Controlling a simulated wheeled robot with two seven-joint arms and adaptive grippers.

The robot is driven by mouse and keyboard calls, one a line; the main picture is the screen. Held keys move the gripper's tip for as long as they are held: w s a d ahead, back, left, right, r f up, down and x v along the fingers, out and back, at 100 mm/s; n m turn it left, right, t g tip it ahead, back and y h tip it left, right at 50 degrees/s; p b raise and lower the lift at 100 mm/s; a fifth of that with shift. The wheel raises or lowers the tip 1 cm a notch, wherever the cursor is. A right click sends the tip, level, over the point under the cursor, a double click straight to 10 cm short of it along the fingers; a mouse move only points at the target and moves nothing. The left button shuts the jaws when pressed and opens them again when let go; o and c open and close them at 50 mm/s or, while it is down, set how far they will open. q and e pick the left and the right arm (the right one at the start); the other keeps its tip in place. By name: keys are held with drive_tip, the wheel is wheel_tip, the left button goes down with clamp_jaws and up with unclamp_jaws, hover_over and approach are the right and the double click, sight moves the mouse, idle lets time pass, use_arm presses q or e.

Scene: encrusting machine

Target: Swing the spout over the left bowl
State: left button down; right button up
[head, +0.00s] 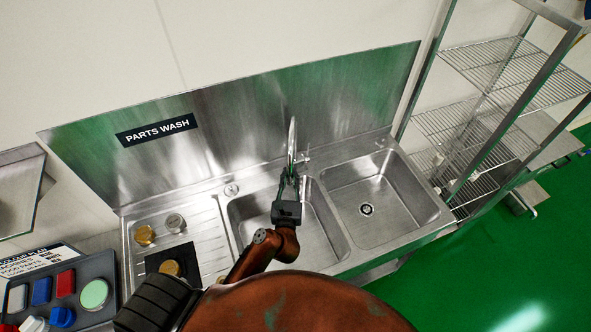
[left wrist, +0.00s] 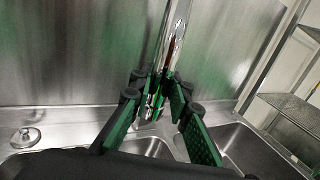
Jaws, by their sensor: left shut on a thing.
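The metal spout (head: 292,135) rises at the back of the sink and runs toward me. It also shows in the left wrist view (left wrist: 176,40), between my fingers. My left gripper (head: 290,182) is shut on the spout; its green-padded fingers (left wrist: 157,98) stand on either side of it. In the head view the gripper appears over the back right part of the left bowl (head: 245,222), near the divider. The gripper and arm hide part of that bowl and the spout's end. My right gripper is not in view.
The right bowl (head: 400,200) is empty, with a drain in its floor. A drainboard (head: 205,235) on the left holds brass and steel parts. A wire shelf rack (head: 490,110) stands at right.

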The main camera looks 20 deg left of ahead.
use_arm(q)
drive_tip(key=shift+s+a+f+p, duration=0.1)
drive_tip(key=shift+s+a+p, duration=0.15)
drive_tip(key=shift+a, duration=0.4)
drive_tip(key=shift+s+a+r+p, duration=0.1)
drive_tip(key=shift+a+p, duration=0.15)
drive_tip(key=shift+a, duration=0.35)
drive_tip(key=shift+s+a+f+p, duration=0.1)
drive_tip(key=shift+s+a+p, duration=0.15)
drive_tip(key=shift+a, duration=0.4)
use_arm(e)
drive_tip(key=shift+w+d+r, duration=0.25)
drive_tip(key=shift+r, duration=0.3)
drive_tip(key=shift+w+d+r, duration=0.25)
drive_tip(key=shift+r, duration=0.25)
use_arm(q)
drive_tip(key=c, duration=1.8)
unclamp_jaws()
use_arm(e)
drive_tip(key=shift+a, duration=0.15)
use_arm(q)
drive_tip(key=v, duration=1.2)
